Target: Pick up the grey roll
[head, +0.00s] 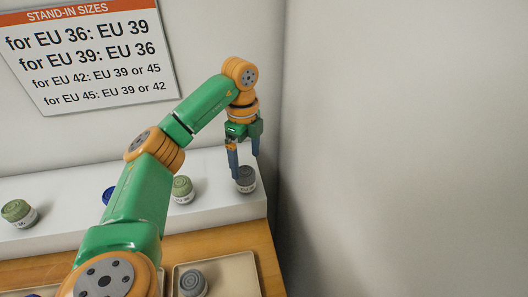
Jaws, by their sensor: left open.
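A dark grey roll (246,180) with a pale label band stands at the right end of the white shelf (225,206). My left gripper (246,167) is open and points down at this roll. One finger is at the roll's left side and the other is behind its upper right; I cannot tell whether they touch it. A second grey roll (193,283) sits in a beige tray (240,270) on the wooden table. My right gripper is not in view.
A green-grey roll (182,189), a blue roll (109,195) partly hidden by my arm, and an olive roll (18,213) stand along the shelf. A size sign (90,55) hangs on the back wall. A side wall (400,150) rises close right of the shelf.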

